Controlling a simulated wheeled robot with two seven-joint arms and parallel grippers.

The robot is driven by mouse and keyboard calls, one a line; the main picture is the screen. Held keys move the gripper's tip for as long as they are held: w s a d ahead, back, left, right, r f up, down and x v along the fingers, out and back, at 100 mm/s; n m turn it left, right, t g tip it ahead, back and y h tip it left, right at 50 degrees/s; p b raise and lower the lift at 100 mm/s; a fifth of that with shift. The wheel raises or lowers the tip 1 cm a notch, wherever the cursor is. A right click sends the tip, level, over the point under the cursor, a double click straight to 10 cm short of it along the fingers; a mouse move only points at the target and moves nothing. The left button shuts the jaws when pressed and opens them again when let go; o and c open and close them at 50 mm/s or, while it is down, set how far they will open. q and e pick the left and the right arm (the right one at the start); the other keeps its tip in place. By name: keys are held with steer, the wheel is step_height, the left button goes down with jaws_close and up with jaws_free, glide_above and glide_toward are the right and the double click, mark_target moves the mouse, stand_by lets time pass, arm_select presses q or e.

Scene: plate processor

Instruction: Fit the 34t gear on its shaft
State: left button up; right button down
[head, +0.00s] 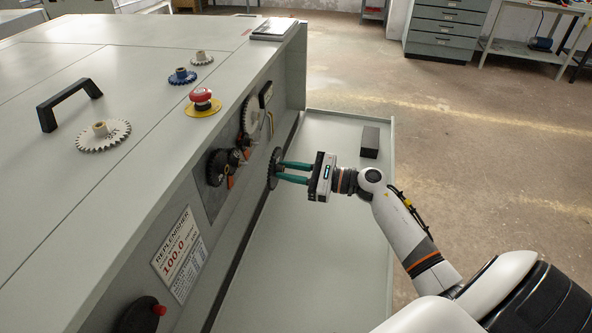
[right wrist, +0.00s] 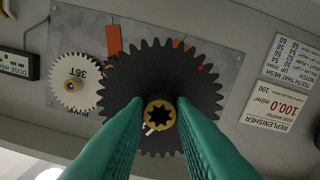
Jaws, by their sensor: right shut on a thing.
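My right gripper (head: 283,172) is shut on a dark toothed gear (head: 273,168), its green fingers either side of the gear's brass hub. In the right wrist view the dark gear (right wrist: 160,75) is face-on, with the brass hub (right wrist: 158,115) and its splined bore between the fingertips (right wrist: 158,125). I cannot read a tooth count on it. The gear is upright in front of the machine's side panel (right wrist: 222,62). It hides part of the panel, and I cannot see the shaft or tell whether the gear touches it. My left gripper is not in view.
A pale gear marked 36T (right wrist: 73,90) is on the panel beside the dark gear. A white gear (head: 103,140), a blue gear (head: 182,78) and a small grey gear (head: 202,59) lie on the machine top near a red button (head: 201,96). A dark block (head: 370,142) lies on the tray (head: 330,245).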

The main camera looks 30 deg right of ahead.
steer(key=shift+p+x, duration=0.35)
steer(key=shift+x, duration=1.15)
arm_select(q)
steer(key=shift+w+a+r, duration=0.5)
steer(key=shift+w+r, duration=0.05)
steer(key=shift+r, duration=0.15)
arm_select(e)
steer(key=shift+x, duration=1)
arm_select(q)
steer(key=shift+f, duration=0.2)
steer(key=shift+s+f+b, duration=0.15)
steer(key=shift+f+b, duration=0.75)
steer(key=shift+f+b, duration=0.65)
arm_select(e)
steer(key=shift+x, duration=1.8)
steer(key=c, duration=1.1)
jaws_free()
steer(key=shift+c, duration=0.2)
